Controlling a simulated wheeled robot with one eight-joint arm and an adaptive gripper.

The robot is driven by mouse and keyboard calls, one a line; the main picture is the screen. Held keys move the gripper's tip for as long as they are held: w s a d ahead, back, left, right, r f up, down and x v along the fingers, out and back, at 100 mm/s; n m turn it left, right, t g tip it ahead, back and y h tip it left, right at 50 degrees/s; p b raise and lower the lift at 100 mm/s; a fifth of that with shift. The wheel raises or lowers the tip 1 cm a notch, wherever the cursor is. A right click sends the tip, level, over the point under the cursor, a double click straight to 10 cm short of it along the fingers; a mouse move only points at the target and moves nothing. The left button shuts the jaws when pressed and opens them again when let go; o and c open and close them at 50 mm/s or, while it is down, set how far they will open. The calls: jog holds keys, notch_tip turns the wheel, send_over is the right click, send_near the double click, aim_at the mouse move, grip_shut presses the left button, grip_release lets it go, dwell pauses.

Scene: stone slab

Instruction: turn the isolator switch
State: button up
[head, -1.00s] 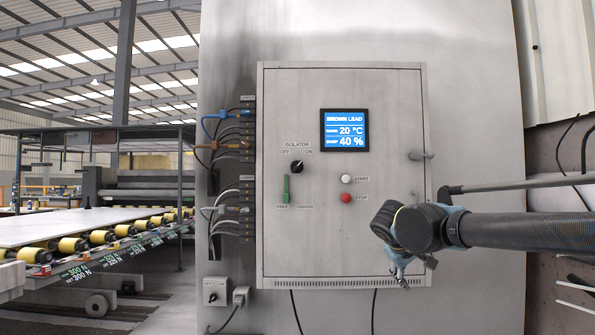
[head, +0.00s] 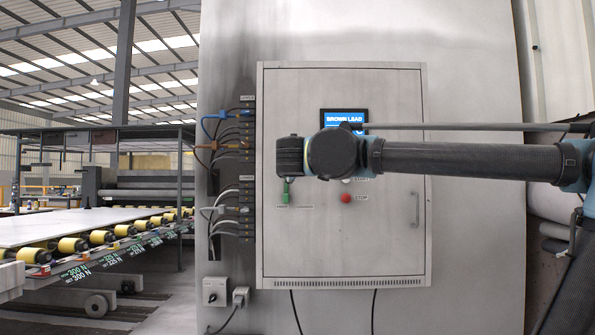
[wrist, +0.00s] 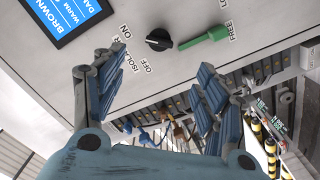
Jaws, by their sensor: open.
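The isolator switch is a round black knob (wrist: 158,40) on the light grey cabinet front in the wrist view, beside the printed ON, ISOLATOR and OFF labels. I cannot clearly tell its setting. In the head view my arm's end covers it. My gripper (wrist: 158,65) is open and empty in the wrist view. Its blue fingers are spread wide, with the knob beyond the gap between the tips and apart from them. In the head view the fingers are hidden behind my wrist.
A green lever (wrist: 205,38) by the FREE label sits close to the knob; it also shows in the head view (head: 286,193). The red stop button (head: 345,197), display (head: 343,116) and door handle (head: 414,209) are on the cabinet (head: 300,245). Cables (head: 225,125) run along its left side.

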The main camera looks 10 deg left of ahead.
jog(key=x, duration=1.7)
jog(key=shift+a+r, duration=0.3)
jog(key=shift+a, duration=0.1)
jog(key=c, duration=1.1)
